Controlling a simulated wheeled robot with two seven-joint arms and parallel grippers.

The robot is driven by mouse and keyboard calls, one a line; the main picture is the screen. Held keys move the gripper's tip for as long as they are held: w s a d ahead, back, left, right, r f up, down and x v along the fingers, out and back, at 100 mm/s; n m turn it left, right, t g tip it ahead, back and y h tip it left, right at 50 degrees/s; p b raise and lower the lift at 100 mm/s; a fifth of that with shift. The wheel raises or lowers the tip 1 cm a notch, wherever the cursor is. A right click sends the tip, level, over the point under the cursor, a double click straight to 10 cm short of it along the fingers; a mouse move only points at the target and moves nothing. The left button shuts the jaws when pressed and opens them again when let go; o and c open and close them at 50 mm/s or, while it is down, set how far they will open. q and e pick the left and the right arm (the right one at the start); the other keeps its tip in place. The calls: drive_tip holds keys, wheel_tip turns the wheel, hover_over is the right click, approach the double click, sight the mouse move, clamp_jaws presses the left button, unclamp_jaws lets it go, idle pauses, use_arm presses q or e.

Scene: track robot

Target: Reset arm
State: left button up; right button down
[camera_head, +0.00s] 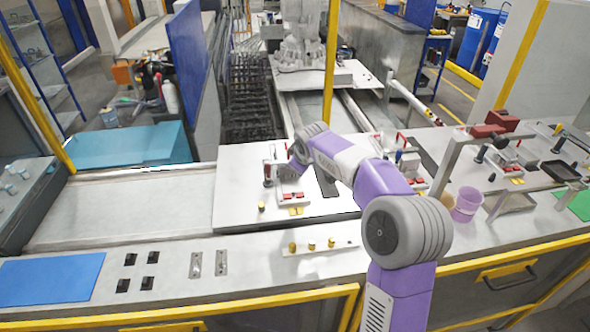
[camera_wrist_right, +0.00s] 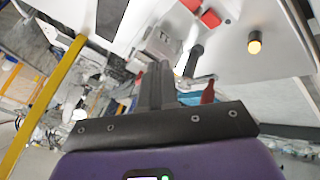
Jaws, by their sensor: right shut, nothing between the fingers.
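My right arm, purple and white, reaches in the head view from the lower right to the white plate (camera_head: 235,190) at the middle of the bench. Its gripper (camera_head: 286,172) is beside a small fixture with red blocks (camera_head: 293,197) and a dark, red-tipped handle (camera_head: 267,174). In the right wrist view the gripper's dark fingers (camera_wrist_right: 156,82) are together with nothing between them. Red blocks (camera_wrist_right: 210,17), a dark handle (camera_wrist_right: 194,61) and a red tip (camera_wrist_right: 208,93) show close to the fingers. Whether the fingers touch the fixture I cannot tell. My left gripper is not in view.
A yellow-topped peg (camera_head: 261,206) stands left of the fixture. A strip with yellow pegs (camera_head: 311,246) lies in front. A purple cup (camera_head: 466,204) and a grey frame (camera_head: 452,160) stand right of my arm. A blue mat (camera_head: 52,278) lies at left. A yellow post (camera_head: 330,65) rises behind.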

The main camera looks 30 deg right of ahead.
drive_tip(key=s+r, duration=0.1)
drive_tip(key=r, duration=0.1)
drive_tip(key=s+d+r, duration=0.1)
drive_tip(key=r, duration=0.1)
drive_tip(key=shift+s, duration=0.4)
drive_tip(key=shift+a, duration=0.1)
